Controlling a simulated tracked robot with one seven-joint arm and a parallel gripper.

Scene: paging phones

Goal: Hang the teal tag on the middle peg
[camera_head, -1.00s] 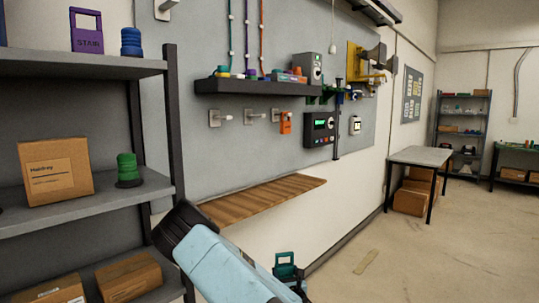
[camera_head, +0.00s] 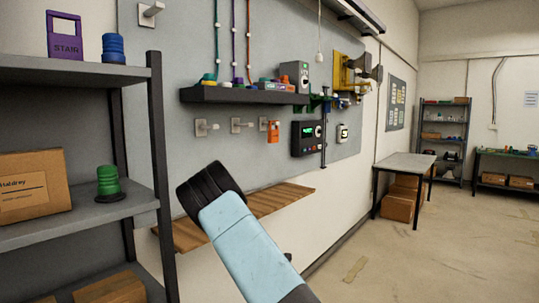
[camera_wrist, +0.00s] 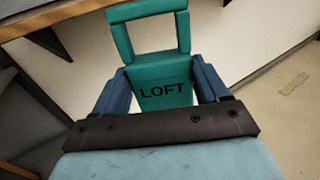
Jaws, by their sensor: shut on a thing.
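The teal tag (camera_wrist: 148,73), marked LOFT with an open square loop at its far end, shows in the wrist view. My gripper (camera_wrist: 161,84) is shut on the tag's body, a blue finger on each side. In the head view neither the tag nor the gripper shows; only my pale blue arm with its black end is in front. The middle peg (camera_head: 238,125) sticks out bare from the grey wall panel. The left peg (camera_head: 203,127) is bare too. An orange tag (camera_head: 273,132) hangs on the right peg.
A dark shelf (camera_head: 230,96) with small items runs above the pegs. A wooden ledge (camera_head: 285,199) juts out below them. A shelving rack (camera_head: 162,170) stands close at left. A black panel box (camera_head: 308,138) is right of the orange tag. Floor at right is open.

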